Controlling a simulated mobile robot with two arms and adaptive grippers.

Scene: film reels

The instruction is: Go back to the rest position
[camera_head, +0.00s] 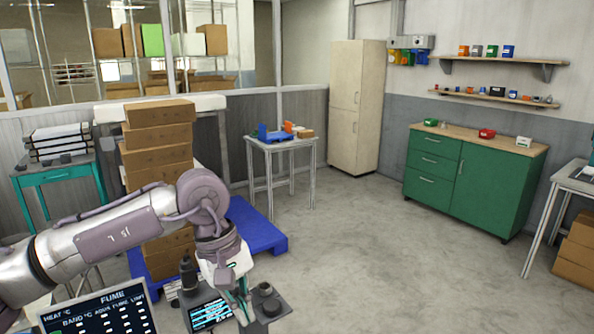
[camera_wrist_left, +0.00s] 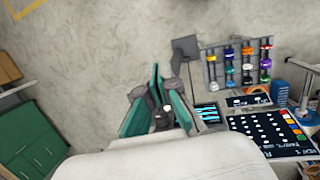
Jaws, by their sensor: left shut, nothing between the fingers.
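My left arm comes in from the left in the head view and bends down at the wrist. My left gripper (camera_head: 240,300) points downward near the bottom centre, beside a small dark screen (camera_head: 210,314). In the left wrist view the teal fingers of my left gripper (camera_wrist_left: 157,78) are together with nothing between them. Part of the gripper is hidden by its own wrist in the head view. My right gripper is in neither view.
A panel with white lettering (camera_head: 100,312) stands close below my left arm. Stacked cardboard boxes (camera_head: 157,140) stand on a blue pallet (camera_head: 262,228) behind the arm. A small table (camera_head: 281,145), a green cabinet (camera_head: 465,182) and open grey floor (camera_head: 370,250) lie beyond.

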